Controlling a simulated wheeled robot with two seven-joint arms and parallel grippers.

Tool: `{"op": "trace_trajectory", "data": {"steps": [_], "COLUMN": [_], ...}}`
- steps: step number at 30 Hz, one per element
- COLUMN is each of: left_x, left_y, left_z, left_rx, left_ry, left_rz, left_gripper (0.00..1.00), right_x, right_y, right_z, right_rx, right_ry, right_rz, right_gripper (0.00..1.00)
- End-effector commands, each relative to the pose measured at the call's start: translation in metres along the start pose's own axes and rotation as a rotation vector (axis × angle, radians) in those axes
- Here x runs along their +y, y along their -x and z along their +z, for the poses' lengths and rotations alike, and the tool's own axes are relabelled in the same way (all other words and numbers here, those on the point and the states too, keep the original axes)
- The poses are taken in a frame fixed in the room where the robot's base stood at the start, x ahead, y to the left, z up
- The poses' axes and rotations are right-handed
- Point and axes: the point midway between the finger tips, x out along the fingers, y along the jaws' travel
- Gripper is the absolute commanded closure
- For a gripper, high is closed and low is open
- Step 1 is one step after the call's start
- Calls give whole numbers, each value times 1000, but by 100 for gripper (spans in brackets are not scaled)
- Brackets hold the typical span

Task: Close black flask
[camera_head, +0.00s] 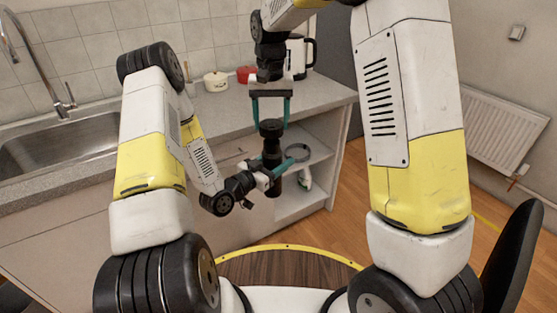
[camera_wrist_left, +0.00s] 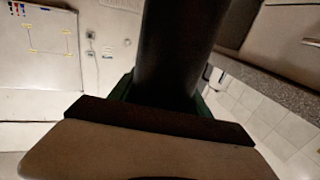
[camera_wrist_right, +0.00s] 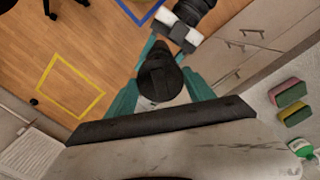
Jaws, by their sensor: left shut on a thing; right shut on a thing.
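The black flask (camera_head: 272,182) is upright in the air in front of the counter, with its black cap (camera_head: 271,127) at the top. My left gripper (camera_head: 271,167) is shut around the flask body from the side; the dark body (camera_wrist_left: 180,45) fills the middle of the left wrist view. My right gripper (camera_head: 271,118) points down from above, its teal fingers shut on the cap. In the right wrist view the cap (camera_wrist_right: 160,77) sits between the fingers, hiding most of the flask below. I cannot tell whether the cap is fully seated.
Behind is a counter (camera_head: 225,113) with a sink (camera_head: 60,145), a white pot (camera_head: 216,82), a red pot (camera_head: 246,74) and a kettle (camera_head: 298,55). Open shelves (camera_head: 318,155) stand behind the flask. The right wrist view shows sponges (camera_wrist_right: 291,93) and a green bottle (camera_wrist_right: 302,147).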

Motion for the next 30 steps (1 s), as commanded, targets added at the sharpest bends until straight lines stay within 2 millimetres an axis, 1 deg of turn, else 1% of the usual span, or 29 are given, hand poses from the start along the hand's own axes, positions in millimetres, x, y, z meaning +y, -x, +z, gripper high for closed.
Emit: {"op": "trace_trajectory", "data": {"steps": [4, 9, 30], "left_x": [0, 0, 0], "left_y": [0, 0, 0], "left_z": [0, 0, 0], "left_rx": [2, 2, 2], "left_ry": [0, 0, 0], "left_rz": [0, 0, 0], "left_gripper": [100, 100, 100], "right_x": [0, 0, 0], "right_y": [-16, -24, -22], "right_z": [0, 0, 2], "right_rx": [-2, -1, 0], "right_ry": [0, 0, 1], "right_rz": [1, 0, 0], "right_gripper": [77, 77, 77]}}
